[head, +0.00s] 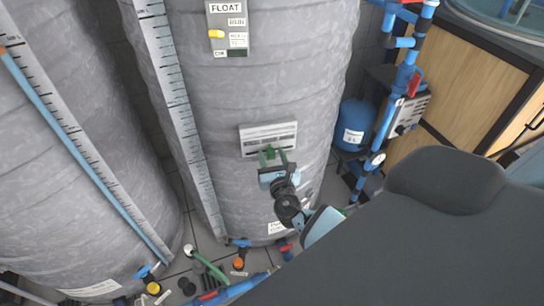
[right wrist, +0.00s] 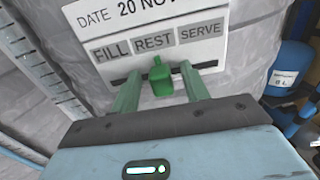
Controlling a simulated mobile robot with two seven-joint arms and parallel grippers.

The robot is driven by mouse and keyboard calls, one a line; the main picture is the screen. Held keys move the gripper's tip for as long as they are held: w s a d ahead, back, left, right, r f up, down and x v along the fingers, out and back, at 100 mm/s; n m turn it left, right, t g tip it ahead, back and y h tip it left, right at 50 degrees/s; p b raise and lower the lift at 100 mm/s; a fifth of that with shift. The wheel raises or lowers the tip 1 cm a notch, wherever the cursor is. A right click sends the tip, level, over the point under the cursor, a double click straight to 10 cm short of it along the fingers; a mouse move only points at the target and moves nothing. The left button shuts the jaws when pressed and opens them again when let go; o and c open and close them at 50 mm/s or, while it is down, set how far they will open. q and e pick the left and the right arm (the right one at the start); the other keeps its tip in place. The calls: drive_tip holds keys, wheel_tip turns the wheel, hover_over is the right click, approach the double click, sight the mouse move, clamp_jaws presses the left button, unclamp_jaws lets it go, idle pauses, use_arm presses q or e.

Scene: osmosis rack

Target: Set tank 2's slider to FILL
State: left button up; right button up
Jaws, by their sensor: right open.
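The slider panel (head: 268,134) is a pale plate on the front of the middle grey tank (head: 240,90). In the right wrist view the panel (right wrist: 150,25) shows the labels FILL, REST and SERVE from left to right above a dark slot. A green slider knob (right wrist: 161,78) sits in the slot below REST. My right gripper (head: 272,153) is open at the panel. In its wrist view the two green fingers of the gripper (right wrist: 162,72) stand on either side of the knob, with visible gaps. My left gripper is not in view.
A FLOAT panel (head: 227,28) with a yellow knob is higher on the same tank. A ruler strip (head: 180,110) runs down its left side. Another grey tank (head: 70,150) stands at left. Blue pipes (head: 398,90) and a small blue vessel (head: 354,125) stand at right.

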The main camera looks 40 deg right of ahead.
sight(251, 152)
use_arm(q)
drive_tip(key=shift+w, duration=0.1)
use_arm(e)
drive_tip(key=shift+c, duration=0.6)
clamp_jaws()
drive_tip(key=a, duration=0.1)
drive_tip(key=w+a, duration=0.1)
drive_tip(key=a, duration=0.1)
drive_tip(key=w+a, duration=0.1)
drive_tip(key=a, duration=0.1)
drive_tip(key=shift+a+b, duration=0.25)
drive_tip(key=shift+b, duration=0.05)
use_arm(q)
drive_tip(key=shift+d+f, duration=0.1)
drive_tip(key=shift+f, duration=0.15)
use_arm(e)
drive_tip(key=shift+o, duration=0.6)
unclamp_jaws()
drive_tip(key=shift+w+a, duration=0.1)
drive_tip(key=shift+w, duration=0.05)
